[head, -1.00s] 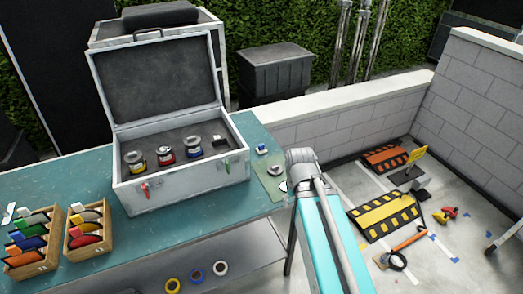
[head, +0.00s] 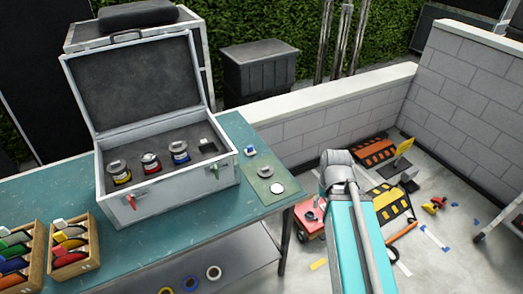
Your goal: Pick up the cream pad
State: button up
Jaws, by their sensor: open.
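A small round, pale cream-white piece (head: 277,188) lies flat near the front right corner of the teal table, on a green mat (head: 256,183). It looks like the cream pad, though it is too small to be sure. A grey round piece (head: 265,171) lies on the mat just behind it. My teal arm rises at the right of the head view, to the right of the mat. My gripper itself does not show.
An open silver case (head: 168,200) holding several round cans stands on the table (head: 215,225). Two wooden boxes with coloured pieces, including a nearer one (head: 75,268), stand at left. A red cart (head: 308,222) and striped ramps (head: 390,203) are on the floor at right.

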aim_at(250, 151)
jog(key=z, duration=1)
jog(key=k, duration=0.7)
jog(key=u, duration=0.9)
jog(key=i, duration=0.95)
jog(key=u, duration=0.05)
